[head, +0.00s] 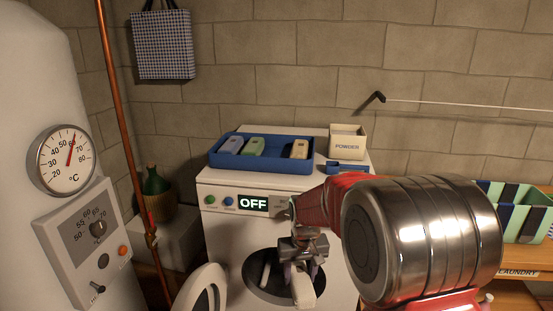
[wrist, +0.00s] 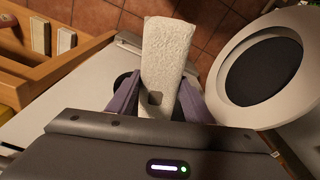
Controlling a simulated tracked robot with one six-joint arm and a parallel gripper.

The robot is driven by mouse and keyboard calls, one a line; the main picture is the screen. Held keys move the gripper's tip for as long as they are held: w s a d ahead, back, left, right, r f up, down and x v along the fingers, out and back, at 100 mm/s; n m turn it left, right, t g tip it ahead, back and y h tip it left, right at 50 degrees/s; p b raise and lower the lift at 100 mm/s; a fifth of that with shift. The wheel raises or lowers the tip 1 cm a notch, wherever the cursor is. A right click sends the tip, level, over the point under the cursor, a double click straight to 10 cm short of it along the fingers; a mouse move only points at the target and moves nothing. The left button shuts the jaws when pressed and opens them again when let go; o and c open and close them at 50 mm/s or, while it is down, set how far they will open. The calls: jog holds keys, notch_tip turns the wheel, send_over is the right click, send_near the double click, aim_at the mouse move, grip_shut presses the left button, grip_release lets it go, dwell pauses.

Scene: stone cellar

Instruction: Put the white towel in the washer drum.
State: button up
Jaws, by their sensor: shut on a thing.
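My gripper (head: 303,268) is shut on the white towel (head: 304,291), a folded, rough-textured strip, in front of the washer's opening. In the wrist view the towel (wrist: 166,50) stands out from between the two purple fingers of my gripper (wrist: 157,96). The washer (head: 230,232) is white, with its display reading OFF. Its dark drum opening (head: 258,287) is partly hidden by my gripper and the towel. A pale strip shows inside the drum. The round washer door (head: 204,292) stands open to the left; it also shows at right in the wrist view (wrist: 225,85).
A blue tray (head: 272,161) with several bottle-like items and a powder box (head: 347,147) stand on the washer. A white boiler (head: 30,120) and copper pipe (head: 124,130) are at left. A wooden shelf (wrist: 75,70) shows in the wrist view. Tiled floor lies beyond the towel.

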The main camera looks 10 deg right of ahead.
jog(key=shift+a, duration=0.4)
